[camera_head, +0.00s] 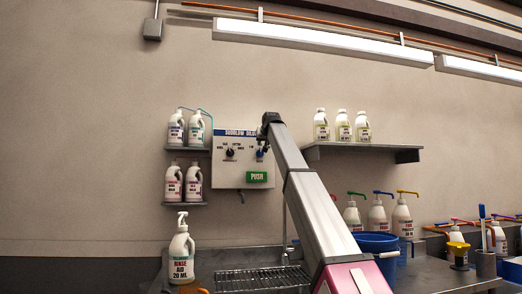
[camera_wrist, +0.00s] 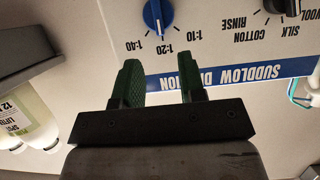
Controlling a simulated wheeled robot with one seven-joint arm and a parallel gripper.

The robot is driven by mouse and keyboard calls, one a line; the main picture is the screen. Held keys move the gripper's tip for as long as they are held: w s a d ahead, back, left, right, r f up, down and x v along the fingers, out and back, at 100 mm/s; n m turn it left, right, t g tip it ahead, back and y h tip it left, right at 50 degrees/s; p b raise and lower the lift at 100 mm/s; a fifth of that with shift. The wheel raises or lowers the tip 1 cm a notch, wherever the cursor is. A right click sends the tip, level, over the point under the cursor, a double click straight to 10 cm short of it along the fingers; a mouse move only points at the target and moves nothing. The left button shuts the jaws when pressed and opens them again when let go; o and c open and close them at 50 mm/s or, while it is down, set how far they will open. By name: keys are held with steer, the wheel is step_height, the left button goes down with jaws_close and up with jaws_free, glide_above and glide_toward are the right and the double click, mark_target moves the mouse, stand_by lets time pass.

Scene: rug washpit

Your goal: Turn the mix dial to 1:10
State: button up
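The mix dial (camera_wrist: 158,16) is a blue knob with a white pointer line, at the top of the wrist view, where the panel appears upside down. Labels 1:40, 1:20 and 1:10 sit around it, and the line appears to point toward 1:20. The dial (camera_head: 260,155) also shows in the head view, on the right of the white panel. My gripper (camera_wrist: 158,70) is open and empty. Its two green fingers point toward the dial and are apart from it. In the head view my gripper (camera_head: 268,122) is by the panel's top edge, its fingers not clearly visible.
A black fabric dial (camera_wrist: 282,6) is beside the blue one. A green PUSH button (camera_head: 257,177) is below on the panel (camera_head: 225,176). Shelves with white bottles flank the panel, the left shelf (camera_head: 186,150) close by. A blue bucket (camera_head: 376,243) stands below right.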

mark_target(260, 153)
steer(key=x, duration=0.7)
jaws_close()
